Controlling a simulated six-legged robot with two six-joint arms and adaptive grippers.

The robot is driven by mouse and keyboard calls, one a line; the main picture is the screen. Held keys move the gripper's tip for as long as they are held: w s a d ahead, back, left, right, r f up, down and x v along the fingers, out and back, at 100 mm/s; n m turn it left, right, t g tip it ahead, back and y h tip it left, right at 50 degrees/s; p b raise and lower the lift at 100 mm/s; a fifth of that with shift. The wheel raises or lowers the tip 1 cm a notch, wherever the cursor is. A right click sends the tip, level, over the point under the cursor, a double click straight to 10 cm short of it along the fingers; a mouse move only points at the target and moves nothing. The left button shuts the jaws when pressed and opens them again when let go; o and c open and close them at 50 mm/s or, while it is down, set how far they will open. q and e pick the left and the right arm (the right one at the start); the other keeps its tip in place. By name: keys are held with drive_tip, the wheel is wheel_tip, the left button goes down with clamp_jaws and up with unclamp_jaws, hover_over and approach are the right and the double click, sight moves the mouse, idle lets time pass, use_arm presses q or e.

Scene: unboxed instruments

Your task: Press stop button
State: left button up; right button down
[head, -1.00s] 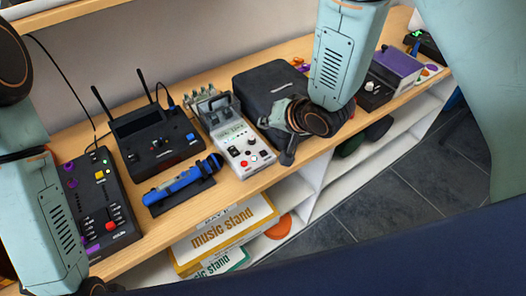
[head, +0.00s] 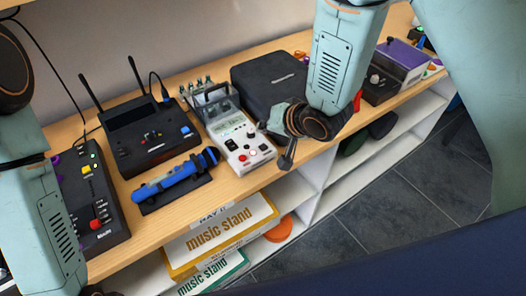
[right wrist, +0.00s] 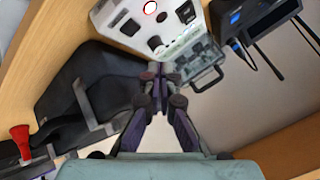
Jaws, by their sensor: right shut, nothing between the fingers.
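No stop label is readable. A white instrument (head: 240,140) with a small screen and several small buttons, some red, stands mid-shelf. In the right wrist view its panel (right wrist: 172,28) is at the top, with a red-ringed round button (right wrist: 150,7) at the picture's edge. My right gripper (head: 287,161) is shut and empty, pointing down just right of the instrument's front end. In the right wrist view its closed fingertips (right wrist: 158,75) are beside the panel, apart from the red-ringed button. My left arm comes in at the left; its gripper is out of view.
A black case (head: 275,85) stands behind my right gripper. A purple-topped device (head: 402,60) stands right. Music stand boxes (head: 225,232) lie below.

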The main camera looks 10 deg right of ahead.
sight(266, 148)
drive_tip(key=shift+f+b, duration=0.35)
drive_tip(key=shift+f, duration=0.3)
drive_tip(key=shift+s+f+b, duration=0.3)
drive_tip(key=shift+f+b, duration=0.3)
drive_tip(key=shift+f, duration=0.35)
drive_tip(key=shift+w+f, duration=0.1)
drive_tip(key=shift+f, duration=0.05)
drive_tip(key=shift+w, duration=0.15)
drive_tip(key=shift+s, duration=0.25)
drive_tip(key=shift+w, duration=0.2)
drive_tip(key=shift+s, duration=0.15)
